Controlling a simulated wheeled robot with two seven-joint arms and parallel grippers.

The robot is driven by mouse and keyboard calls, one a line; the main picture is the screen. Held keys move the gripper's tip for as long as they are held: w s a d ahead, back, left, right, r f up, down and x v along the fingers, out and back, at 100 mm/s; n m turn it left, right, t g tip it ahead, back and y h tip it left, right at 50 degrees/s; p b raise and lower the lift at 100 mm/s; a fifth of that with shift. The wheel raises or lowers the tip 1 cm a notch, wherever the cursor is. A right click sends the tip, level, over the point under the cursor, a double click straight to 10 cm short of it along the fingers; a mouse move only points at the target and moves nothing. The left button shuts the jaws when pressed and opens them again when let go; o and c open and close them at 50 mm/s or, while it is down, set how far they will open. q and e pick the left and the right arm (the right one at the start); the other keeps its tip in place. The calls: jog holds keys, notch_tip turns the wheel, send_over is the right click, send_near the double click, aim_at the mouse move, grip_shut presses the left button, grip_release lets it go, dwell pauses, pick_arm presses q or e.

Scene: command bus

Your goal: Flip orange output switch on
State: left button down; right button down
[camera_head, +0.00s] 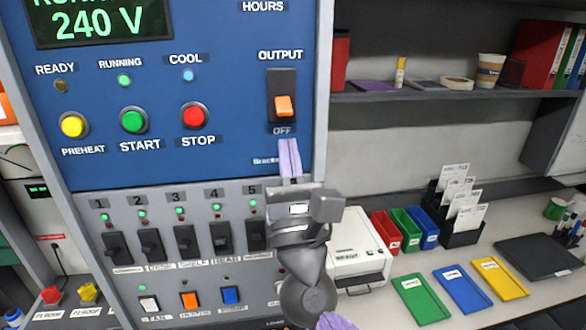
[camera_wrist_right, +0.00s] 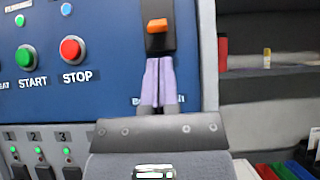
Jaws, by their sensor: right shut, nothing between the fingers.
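The orange output switch (camera_head: 284,106) sits on its black plate on the blue panel (camera_head: 225,105), under the word OUTPUT. Its orange lever is at the lower part of the plate, just above the label OFF. In the right wrist view the orange lever (camera_wrist_right: 157,25) shows at the top, above the fingertips. My right gripper (camera_head: 290,150) is shut and empty, its pale purple fingers pointing up just below the OFF label. The fingers also show in the right wrist view (camera_wrist_right: 158,75). I cannot tell whether they touch the panel. My left gripper is not in view.
Yellow, green and red buttons (camera_head: 195,116) stand left of the switch. Below is a grey panel with several black breaker switches (camera_head: 185,240), partly covered by my right arm. A shelf (camera_head: 450,95) and a counter with trays (camera_head: 465,290) lie to the right.

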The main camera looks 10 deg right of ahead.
aim_at(286, 135)
jog(key=shift+p+x, duration=0.3)
jog(key=shift+x, duration=1.25)
